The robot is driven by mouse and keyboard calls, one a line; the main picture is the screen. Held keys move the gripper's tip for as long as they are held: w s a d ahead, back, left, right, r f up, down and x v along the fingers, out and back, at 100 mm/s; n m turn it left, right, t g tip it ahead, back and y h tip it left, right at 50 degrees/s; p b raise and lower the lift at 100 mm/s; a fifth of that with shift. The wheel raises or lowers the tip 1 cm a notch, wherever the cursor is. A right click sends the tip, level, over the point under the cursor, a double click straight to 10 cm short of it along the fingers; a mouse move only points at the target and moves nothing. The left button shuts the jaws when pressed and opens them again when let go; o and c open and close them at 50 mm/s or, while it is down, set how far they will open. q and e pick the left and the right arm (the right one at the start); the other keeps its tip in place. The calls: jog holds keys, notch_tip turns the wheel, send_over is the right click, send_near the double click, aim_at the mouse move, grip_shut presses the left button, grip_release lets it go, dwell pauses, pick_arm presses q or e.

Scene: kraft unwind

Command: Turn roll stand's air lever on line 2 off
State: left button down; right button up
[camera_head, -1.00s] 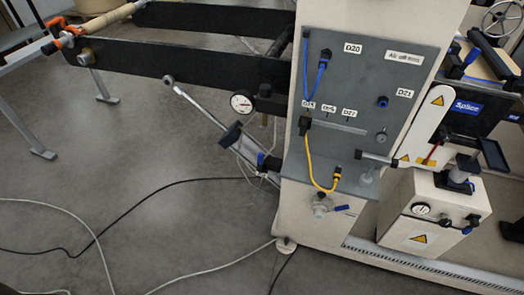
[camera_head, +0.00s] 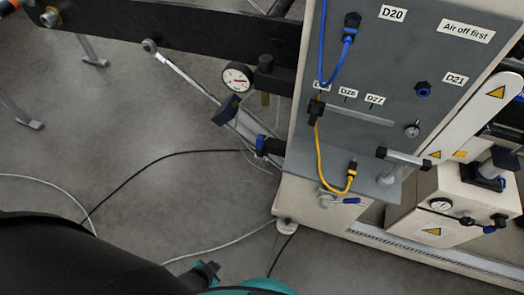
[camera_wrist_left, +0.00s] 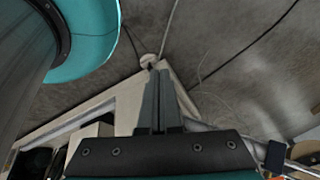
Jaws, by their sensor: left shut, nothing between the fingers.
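The roll stand is a pale cabinet with a grey panel (camera_head: 375,75) in the head view. Below its panel ledge, a small metal valve (camera_head: 325,200) has a blue lever (camera_head: 346,201) that points right, close to horizontal. I cannot read a line number on it. My left gripper (camera_head: 207,270) is at the bottom of the head view, in front of the stand and apart from the valve. In the left wrist view its two fingers (camera_wrist_left: 159,78) are together and empty. The valve cannot be made out there. My right gripper is not in view.
A gauge (camera_head: 237,79) and a slanted metal bar (camera_head: 187,76) stand left of the panel. A yellow cable (camera_head: 320,160) hangs above the valve. A white box with a gauge (camera_head: 435,213) sits at right. Cables cross the otherwise open floor (camera_head: 150,215).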

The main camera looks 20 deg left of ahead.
pick_arm(q)
jog(key=w+m+t+b, duration=0.3)
jog(key=w+t+b, duration=0.15)
jog(key=w, duration=0.65)
jog(key=m+t+h+b, duration=0.6)
jog(key=m+t+b, duration=0.2)
jog(key=m+b, duration=0.65)
send_near(262, 149)
jog(key=s+d+r, duration=0.2)
jog(key=d+r, duration=0.1)
jog(key=d, duration=0.1)
jog(key=shift+d, duration=0.2)
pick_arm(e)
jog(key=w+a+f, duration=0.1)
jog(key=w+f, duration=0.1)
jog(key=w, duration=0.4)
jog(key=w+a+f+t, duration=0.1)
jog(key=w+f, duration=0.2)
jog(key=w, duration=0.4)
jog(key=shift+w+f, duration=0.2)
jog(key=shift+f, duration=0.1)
pick_arm(q)
jog(key=shift+n, duration=0.25)
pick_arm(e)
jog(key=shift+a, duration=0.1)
